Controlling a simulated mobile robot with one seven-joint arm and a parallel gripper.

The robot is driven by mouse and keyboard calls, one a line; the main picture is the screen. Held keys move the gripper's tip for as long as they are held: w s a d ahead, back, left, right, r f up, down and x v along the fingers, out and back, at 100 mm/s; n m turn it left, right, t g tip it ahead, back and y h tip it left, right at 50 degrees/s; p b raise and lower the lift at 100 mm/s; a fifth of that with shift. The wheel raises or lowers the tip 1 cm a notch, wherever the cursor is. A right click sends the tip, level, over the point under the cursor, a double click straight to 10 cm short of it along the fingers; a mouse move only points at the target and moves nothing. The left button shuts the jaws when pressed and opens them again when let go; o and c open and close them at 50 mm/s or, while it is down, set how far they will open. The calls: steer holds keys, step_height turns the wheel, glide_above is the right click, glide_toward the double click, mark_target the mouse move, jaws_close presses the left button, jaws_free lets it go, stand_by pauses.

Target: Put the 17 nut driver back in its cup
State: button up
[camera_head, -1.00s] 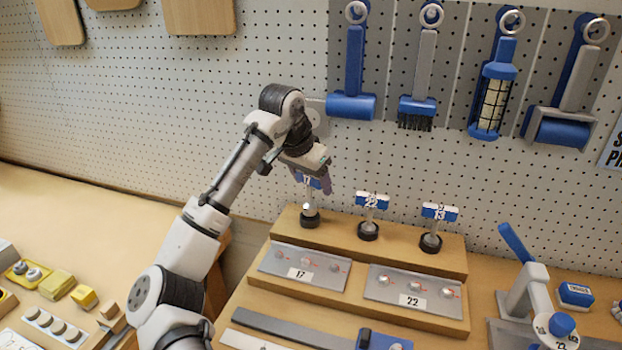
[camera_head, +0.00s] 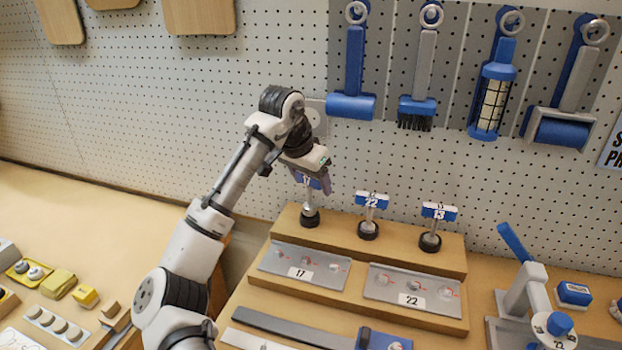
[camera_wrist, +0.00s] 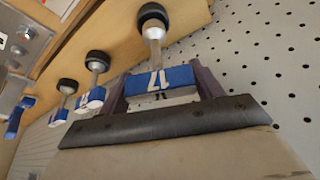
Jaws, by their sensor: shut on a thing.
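The 17 nut driver (camera_head: 309,206) has a blue and white T-handle marked 17 and a metal shaft. It stands about upright, its lower end at the black cup (camera_head: 309,219) at the left of the top wooden step. My gripper (camera_head: 311,180) is shut on the handle from above. In the wrist view the handle (camera_wrist: 161,82) sits between the two dark fingers of my gripper (camera_wrist: 162,90), and the shaft runs to the black cup (camera_wrist: 152,14). I cannot tell how deep the tip sits in the cup.
The 22 driver (camera_head: 371,202) and the 13 driver (camera_head: 437,213) stand in their cups to the right. Metal plates marked 17 (camera_head: 300,272) and 22 (camera_head: 410,300) lie on the lower step. A pegboard (camera_head: 270,60) with hanging tools rises behind.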

steer(key=shift+f+b, duration=0.5)
steer(key=shift+f, duration=0.7)
steer(key=o, duration=1.3)
steer(key=shift+o, duration=0.2)
steer(key=b+v, duration=0.1)
steer(key=v, duration=1.2)
steer(key=shift+r, duration=0.4)
